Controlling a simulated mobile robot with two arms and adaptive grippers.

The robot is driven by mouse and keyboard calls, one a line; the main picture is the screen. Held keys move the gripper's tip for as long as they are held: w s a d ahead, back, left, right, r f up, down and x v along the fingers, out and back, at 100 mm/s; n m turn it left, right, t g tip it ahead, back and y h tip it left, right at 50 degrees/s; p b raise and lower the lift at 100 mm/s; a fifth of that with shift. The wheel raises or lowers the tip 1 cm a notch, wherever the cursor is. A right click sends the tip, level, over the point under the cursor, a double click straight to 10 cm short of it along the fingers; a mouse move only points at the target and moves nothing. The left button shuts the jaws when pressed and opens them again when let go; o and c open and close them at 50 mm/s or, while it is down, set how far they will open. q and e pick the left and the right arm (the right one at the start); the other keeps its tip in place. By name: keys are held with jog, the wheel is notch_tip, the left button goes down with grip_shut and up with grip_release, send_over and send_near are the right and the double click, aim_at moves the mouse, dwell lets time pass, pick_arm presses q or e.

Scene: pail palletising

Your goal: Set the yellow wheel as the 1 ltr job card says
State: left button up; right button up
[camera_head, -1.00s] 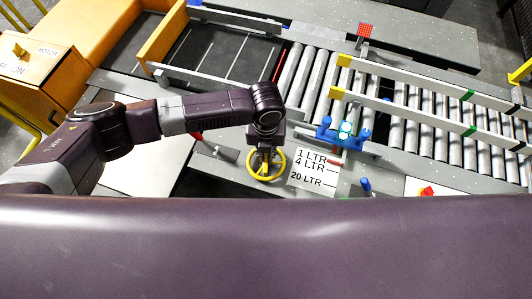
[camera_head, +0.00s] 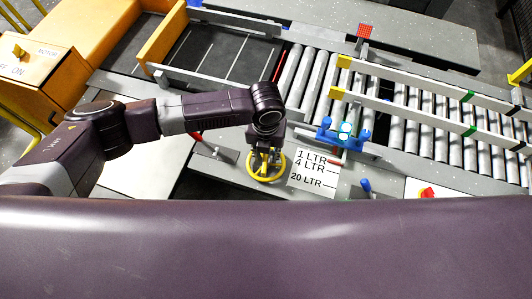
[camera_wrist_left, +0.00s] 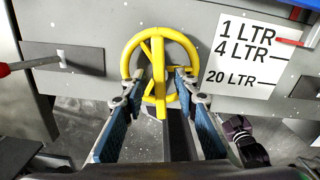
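The yellow wheel (camera_wrist_left: 159,40) is mounted on the grey side panel and also shows in the head view (camera_head: 267,180). My left gripper (camera_wrist_left: 158,80) is at the wheel, its two blue-padded fingers apart. A yellow bar of the wheel stands between them, with a visible gap on each side. In the head view my left gripper (camera_head: 265,160) is over the wheel and partly hides it. The job card (camera_wrist_left: 246,55) lists 1 LTR, 4 LTR and 20 LTR. A red pointer (camera_wrist_left: 291,42) lies about level with its 1 LTR line.
A red-tipped lever (camera_wrist_left: 30,64) is left of the wheel. Blue handles (camera_head: 366,185) and a roller conveyor (camera_head: 440,140) with white guide rails (camera_head: 430,118) lie to the right. An orange motor box (camera_head: 35,75) stands at the far left.

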aim_at(266, 156)
pick_arm(q)
jog(key=shift+r, duration=0.1)
notch_tip(266, 156, up, 12)
dwell(0.5)
dwell(0.5)
